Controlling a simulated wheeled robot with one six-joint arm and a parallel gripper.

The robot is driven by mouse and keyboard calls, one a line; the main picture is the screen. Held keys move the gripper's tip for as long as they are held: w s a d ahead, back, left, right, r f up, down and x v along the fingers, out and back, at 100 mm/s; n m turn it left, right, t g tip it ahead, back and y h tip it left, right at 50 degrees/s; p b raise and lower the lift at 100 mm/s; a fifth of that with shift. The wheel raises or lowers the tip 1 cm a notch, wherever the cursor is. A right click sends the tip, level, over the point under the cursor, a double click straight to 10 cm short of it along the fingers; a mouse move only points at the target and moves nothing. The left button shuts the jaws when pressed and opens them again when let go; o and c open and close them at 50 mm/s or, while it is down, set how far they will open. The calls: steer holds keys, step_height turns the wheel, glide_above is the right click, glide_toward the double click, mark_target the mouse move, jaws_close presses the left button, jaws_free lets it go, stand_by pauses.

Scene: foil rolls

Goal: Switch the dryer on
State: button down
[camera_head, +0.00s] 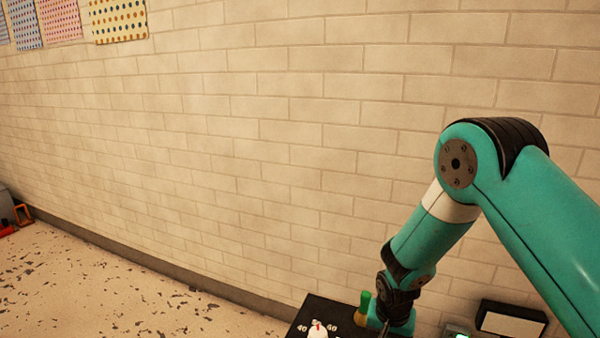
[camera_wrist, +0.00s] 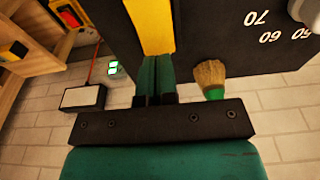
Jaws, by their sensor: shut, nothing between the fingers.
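A black box with a number scale (camera_head: 308,313) stands at the bottom edge of the head view, and I take it for the dryer. A white knob with a red mark (camera_head: 317,332) is on it; part of the knob (camera_wrist: 306,12) also shows at the wrist view's top right corner, by the numbers. A yellow strip (camera_wrist: 150,25) runs along the box's dark face in the wrist view. My gripper (camera_wrist: 156,62) is shut and empty, its teal fingertips overlapping the strip's lower end. I cannot tell whether they touch. No switch is clearly recognizable.
A brush with tan bristles (camera_wrist: 210,76) and a green part is close beside my gripper; whether it is attached is unclear. A small green-lit display (camera_wrist: 113,68) and a white-faced black panel (camera_wrist: 82,97) are left of the fingers. A brick wall (camera_head: 250,150) stands behind.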

steer(key=shift+f+b, duration=0.35)
steer(key=shift+f, duration=0.3)
steer(key=shift+r, duration=0.1)
step_height(320, 180, up, 7)
steer(key=p, duration=0.6)
steer(key=s+a+r+n+y, duration=0.1)
steer(key=s+r, duration=0.1)
steer(key=r, duration=0.4)
steer(key=s+a+r+n+y, duration=0.1)
steer(key=s+a+r, duration=0.1)
steer(key=r, duration=0.4)
steer(key=s+a+r+n+g+y, duration=0.25)
steer(key=s+r+n, duration=0.65)
steer(key=s+r, duration=1.1)
step_height(320, 180, up, 22)
steer(key=s+p, duration=0.2)
steer(key=p, duration=2.1)
steer(key=shift+s+d+f+t, duration=0.15)
steer(key=shift+s+d+t, duration=0.25)
steer(key=shift+d+t, duration=0.05)
